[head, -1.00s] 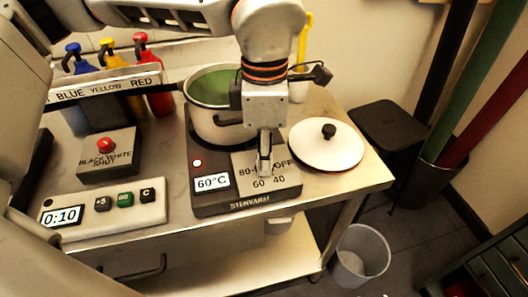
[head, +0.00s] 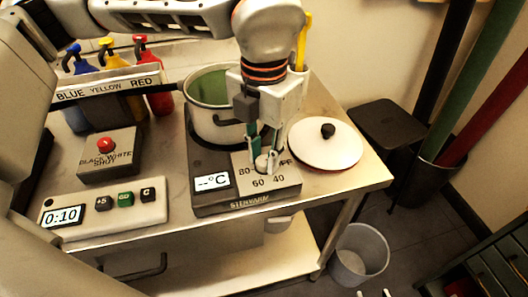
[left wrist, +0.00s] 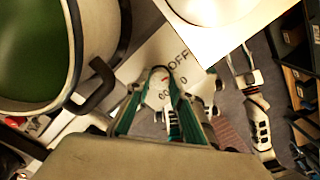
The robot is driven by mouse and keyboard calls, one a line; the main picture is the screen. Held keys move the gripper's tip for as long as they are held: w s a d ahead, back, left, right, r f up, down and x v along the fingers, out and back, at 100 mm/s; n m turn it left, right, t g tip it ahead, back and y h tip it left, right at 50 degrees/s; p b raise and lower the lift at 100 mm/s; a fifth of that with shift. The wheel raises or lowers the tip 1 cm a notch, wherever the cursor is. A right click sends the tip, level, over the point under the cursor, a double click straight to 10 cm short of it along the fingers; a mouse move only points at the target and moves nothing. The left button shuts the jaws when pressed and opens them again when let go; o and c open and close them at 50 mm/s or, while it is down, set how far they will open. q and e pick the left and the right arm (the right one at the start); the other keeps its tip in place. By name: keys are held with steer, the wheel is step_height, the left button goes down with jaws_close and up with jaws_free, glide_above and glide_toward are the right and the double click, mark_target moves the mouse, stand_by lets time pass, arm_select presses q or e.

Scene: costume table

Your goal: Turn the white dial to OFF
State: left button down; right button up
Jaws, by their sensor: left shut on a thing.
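The white dial (head: 262,163) sits on the front panel of the dark hot plate (head: 205,160), among the printed marks 80, 60, 40 and OFF. My left gripper (head: 264,155) points down at it, shut on the dial, and its fingers cover part of it and of the OFF print. The left wrist view shows the dial (left wrist: 160,84) between the green-padded fingers, with a small red mark on the side toward OFF. The display (head: 212,183) reads "--°C", and no red light shows above it. My right gripper (head: 373,294) barely shows at the bottom edge, its tips apart.
A pot (head: 212,105) with green contents stands on the plate close behind my left gripper. A white lid (head: 325,146) lies to the right. A button box (head: 108,154) and a timer panel (head: 105,208) stand left. A bin (head: 358,255) is on the floor.

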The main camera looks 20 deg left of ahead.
mark_target(264, 160)
arm_select(q)
steer(key=shift+n, duration=0.6)
steer(key=shift+f, duration=0.1)
steer(key=c, duration=1.8)
jaws_free()
step_height(264, 160, up, 12)
steer(key=shift+r, duration=0.1)
